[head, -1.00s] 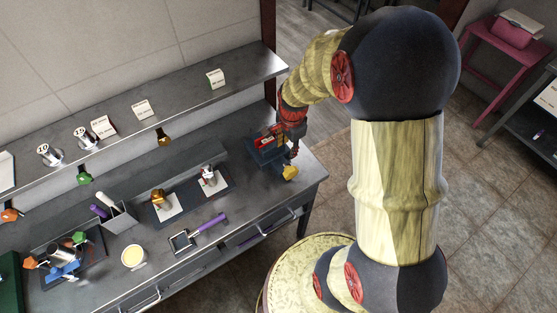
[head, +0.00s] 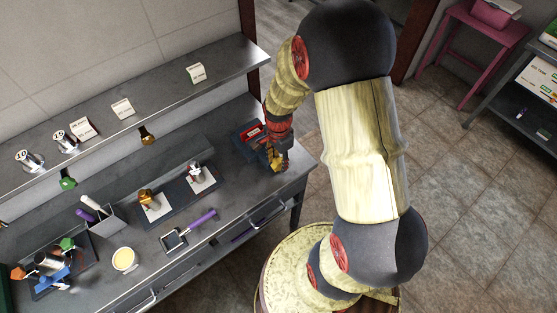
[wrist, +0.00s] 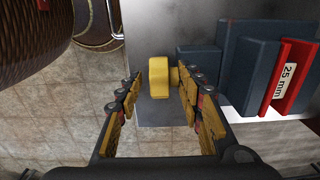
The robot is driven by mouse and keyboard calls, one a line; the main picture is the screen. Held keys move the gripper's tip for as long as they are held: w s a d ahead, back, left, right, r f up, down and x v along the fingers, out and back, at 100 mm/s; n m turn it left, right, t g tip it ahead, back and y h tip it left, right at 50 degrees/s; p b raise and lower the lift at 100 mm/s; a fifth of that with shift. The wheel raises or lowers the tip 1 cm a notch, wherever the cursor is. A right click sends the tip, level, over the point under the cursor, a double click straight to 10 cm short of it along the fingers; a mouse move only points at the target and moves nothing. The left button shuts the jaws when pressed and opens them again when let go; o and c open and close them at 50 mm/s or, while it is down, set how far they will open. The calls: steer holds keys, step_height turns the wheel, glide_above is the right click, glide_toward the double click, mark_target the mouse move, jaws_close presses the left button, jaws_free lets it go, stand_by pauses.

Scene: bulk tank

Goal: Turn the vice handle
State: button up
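The vice (head: 247,138) is a dark blue block with a red part, at the right end of the workbench in the head view. In the wrist view, its blue body (wrist: 245,65) and the red piece (wrist: 288,78) labelled "25 mm" stand at the right. My gripper (wrist: 160,82) is open, with a yellow-padded finger on either side of the knob and a visible gap at the left. In the head view my gripper (head: 276,158) is over the handle and largely hides it.
The bench (head: 225,215) carries a purple-handled tool (head: 190,228), a cup (head: 124,260), a grey holder (head: 106,222) and a dark tray with small items, all left of the vice. A shelf (head: 160,95) runs behind. Open floor lies to the right.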

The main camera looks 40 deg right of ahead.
jaws_close()
stand_by(0.5)
